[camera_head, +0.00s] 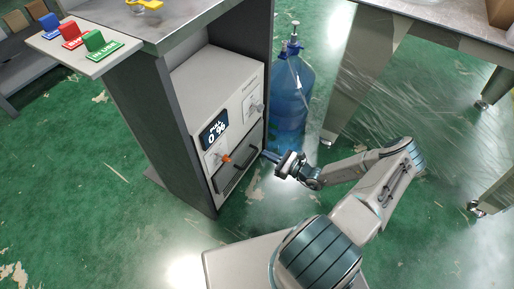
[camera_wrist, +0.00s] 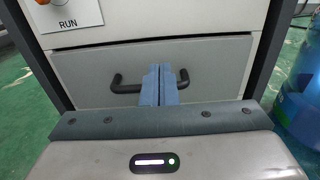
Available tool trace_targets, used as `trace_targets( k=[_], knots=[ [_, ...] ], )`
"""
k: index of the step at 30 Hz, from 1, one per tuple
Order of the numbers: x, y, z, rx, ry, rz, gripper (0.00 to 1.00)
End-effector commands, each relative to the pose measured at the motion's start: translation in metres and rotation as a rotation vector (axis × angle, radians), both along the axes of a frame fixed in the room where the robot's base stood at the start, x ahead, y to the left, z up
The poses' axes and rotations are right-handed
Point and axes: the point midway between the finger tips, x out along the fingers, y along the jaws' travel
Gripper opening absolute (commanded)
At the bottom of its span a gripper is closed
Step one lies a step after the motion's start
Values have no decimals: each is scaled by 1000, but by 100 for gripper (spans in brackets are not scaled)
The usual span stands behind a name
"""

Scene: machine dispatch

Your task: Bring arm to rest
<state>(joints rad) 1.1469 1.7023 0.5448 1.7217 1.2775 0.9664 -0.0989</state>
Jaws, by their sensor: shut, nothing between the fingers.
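My gripper (camera_head: 268,155) is at the end of my arm, which reaches out low in front of a machine cabinet. In the wrist view, the two blue fingers of my gripper (camera_wrist: 160,85) are together and hold nothing. They overlap the middle of a black drawer handle (camera_wrist: 125,87) in that view; whether they touch it I cannot tell. The grey drawer (camera_wrist: 85,67) looks closed. In the head view, the handle (camera_head: 238,170) shows to the left of my gripper. The machine (camera_head: 205,80) has a display reading "0 %" and an orange knob (camera_head: 225,158).
A blue water jug (camera_head: 290,100) stands on the floor just beyond my gripper. A table (camera_head: 450,15) is at the right. Red, blue and green blocks (camera_head: 98,42) sit on a shelf at upper left. Green floor (camera_head: 100,180) is open at lower left.

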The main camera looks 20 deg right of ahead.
Motion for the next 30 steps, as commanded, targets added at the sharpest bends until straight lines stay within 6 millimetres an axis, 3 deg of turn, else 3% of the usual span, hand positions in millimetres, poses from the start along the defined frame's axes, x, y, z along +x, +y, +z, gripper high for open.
trace_targets(
  k=[3,7,20,25,30],
  knots=[
    [-18,-21,2,-2,2,-8,0],
    [-31,-33,1,-3,2,-8,0],
    [-38,-38,0,-2,1,0,0],
    [-39,-33,34,-76,-17,97,0],
    [-43,-21,95,-229,-48,296,0]
  ],
)
